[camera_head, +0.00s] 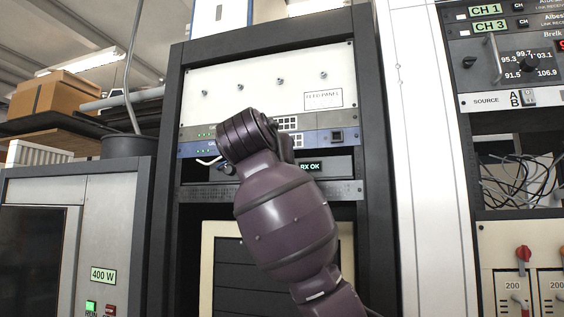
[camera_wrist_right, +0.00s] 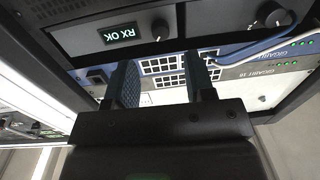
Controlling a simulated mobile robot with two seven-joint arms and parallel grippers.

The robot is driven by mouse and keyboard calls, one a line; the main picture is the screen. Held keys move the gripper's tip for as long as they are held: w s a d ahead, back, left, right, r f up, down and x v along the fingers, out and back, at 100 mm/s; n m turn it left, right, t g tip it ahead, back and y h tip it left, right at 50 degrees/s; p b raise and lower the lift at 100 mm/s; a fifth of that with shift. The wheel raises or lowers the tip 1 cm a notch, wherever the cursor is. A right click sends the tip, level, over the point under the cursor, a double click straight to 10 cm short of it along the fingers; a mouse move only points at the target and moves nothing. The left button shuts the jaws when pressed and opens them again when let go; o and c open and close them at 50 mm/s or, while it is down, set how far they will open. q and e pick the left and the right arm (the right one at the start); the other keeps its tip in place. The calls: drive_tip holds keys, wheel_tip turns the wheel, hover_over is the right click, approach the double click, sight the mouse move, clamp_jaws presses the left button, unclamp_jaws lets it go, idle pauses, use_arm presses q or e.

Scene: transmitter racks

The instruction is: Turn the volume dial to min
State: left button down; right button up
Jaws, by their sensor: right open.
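A dark receiver panel (camera_head: 338,172) with a lit "RX OK" display (camera_head: 311,167) sits in the middle rack, partly hidden by my right arm. The right wrist view shows the same panel tilted, with its display (camera_wrist_right: 121,33), a plain dark knob (camera_wrist_right: 160,27) and a second knob (camera_wrist_right: 272,14) with marks around it. I cannot read which knob is the volume dial. My right gripper (camera_wrist_right: 163,80) is open and empty, its fingers apart in front of the port units and short of the knobs. In the head view my arm hides it. My left gripper is not in view.
A blue unit with ports (camera_wrist_right: 160,64) lies close to the fingers. A white cable (camera_wrist_right: 262,52) runs near the marked knob. The rack's right post (camera_head: 378,160) stands beside my arm. Another rack with dials (camera_head: 528,64) and loose wires (camera_head: 515,180) is at the right.

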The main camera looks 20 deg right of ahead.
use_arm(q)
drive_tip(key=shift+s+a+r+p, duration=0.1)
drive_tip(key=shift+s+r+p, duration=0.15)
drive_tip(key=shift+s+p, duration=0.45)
use_arm(e)
drive_tip(key=x, duration=0.6)
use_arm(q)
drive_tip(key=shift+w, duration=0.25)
use_arm(e)
drive_tip(key=shift+w, duration=0.1)
drive_tip(key=shift+c, duration=0.3)
clamp_jaws()
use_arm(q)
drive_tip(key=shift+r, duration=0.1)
